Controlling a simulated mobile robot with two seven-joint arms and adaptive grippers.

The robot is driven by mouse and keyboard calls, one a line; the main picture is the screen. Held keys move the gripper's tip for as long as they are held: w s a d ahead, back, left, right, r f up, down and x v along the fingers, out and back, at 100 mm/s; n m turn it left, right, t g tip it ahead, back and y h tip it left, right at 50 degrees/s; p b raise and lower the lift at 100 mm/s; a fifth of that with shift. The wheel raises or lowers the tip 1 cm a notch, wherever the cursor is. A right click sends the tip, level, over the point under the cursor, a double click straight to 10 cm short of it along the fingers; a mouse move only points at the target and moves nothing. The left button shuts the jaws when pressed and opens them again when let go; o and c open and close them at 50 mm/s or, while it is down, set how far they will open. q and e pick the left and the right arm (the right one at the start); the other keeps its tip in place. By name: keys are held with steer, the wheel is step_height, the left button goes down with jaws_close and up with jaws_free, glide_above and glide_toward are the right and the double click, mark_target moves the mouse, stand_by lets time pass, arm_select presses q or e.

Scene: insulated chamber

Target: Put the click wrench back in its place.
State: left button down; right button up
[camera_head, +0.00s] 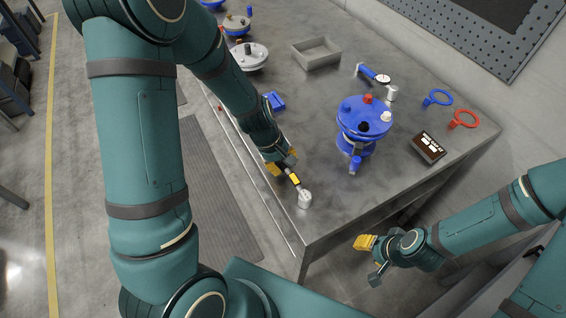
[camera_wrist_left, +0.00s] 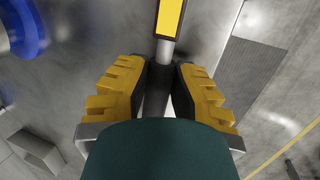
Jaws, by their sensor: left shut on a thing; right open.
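My left gripper (camera_head: 282,166) is shut on a slim tool with a yellow, black-edged band, which I take to be the click wrench (camera_head: 295,180). It is held over the table's near corner. In the left wrist view my left gripper (camera_wrist_left: 160,85) has the click wrench's shaft (camera_wrist_left: 165,50) between its yellow fingers. The far end of the wrench is at a small silver cylinder (camera_head: 305,200); I cannot tell whether they touch. My right gripper (camera_head: 370,257) is open and empty, off the table's near edge at lower right.
A blue flanged vessel (camera_head: 352,145) stands right of the wrench. A blue-handled tool (camera_head: 368,72) lies behind it, near another silver cylinder (camera_head: 391,94). A grey tray (camera_head: 316,58), blue ring (camera_head: 440,97), red ring (camera_head: 464,118) and dark box (camera_head: 428,148) are also on the table.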

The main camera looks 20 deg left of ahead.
arm_select(q)
steer(key=shift+f, duration=0.15)
steer(key=c, duration=1)
jaws_free()
steer(key=shift+o, duration=0.2)
arm_select(e)
steer(key=shift+f, duration=0.1)
arm_select(q)
steer(key=shift+r, duration=0.2)
steer(key=p+v, duration=0.4)
steer(key=v, duration=0.8)
arm_select(e)
steer(key=r, duration=0.2)
steer(key=w+r, duration=0.1)
steer(key=r, duration=0.1)
steer(key=shift+w+d, duration=0.1)
steer(key=shift+w, duration=0.1)
arm_select(q)
steer(key=shift+f, duration=0.1)
